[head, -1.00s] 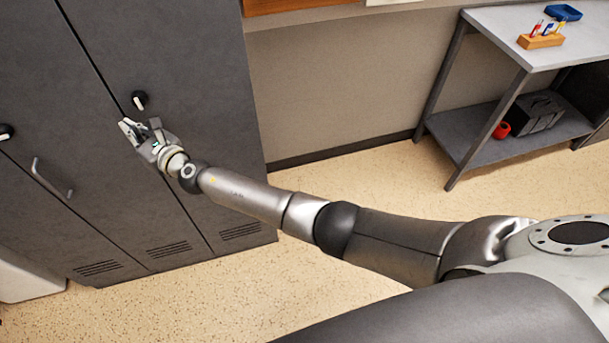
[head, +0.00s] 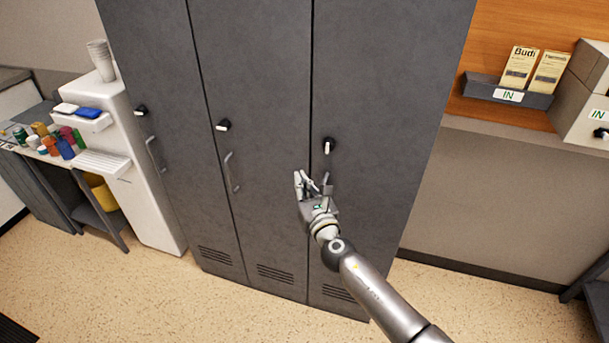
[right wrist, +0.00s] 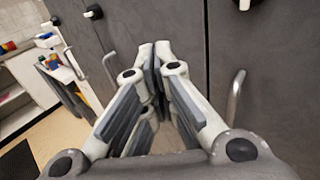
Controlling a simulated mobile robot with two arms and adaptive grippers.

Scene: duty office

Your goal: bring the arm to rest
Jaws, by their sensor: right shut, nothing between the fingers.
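My right arm (head: 375,295) reaches up from the lower right in the head view. Its gripper (head: 312,178) is in front of the grey locker (head: 265,75), just below and left of the right door's black knob (head: 328,145). In the right wrist view the gripper's fingers (right wrist: 151,50) come together at the tips with nothing between them. The gripper is shut and empty. Whether it touches the locker door cannot be told. My left gripper is not in any current view.
A white dispenser (head: 150,190) stands left of the locker, beside a small table with colourful containers (head: 55,143). At the right are a wall tray with booklets (head: 507,93) and a grey box (head: 585,90). The floor (head: 220,305) in front of the locker is clear.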

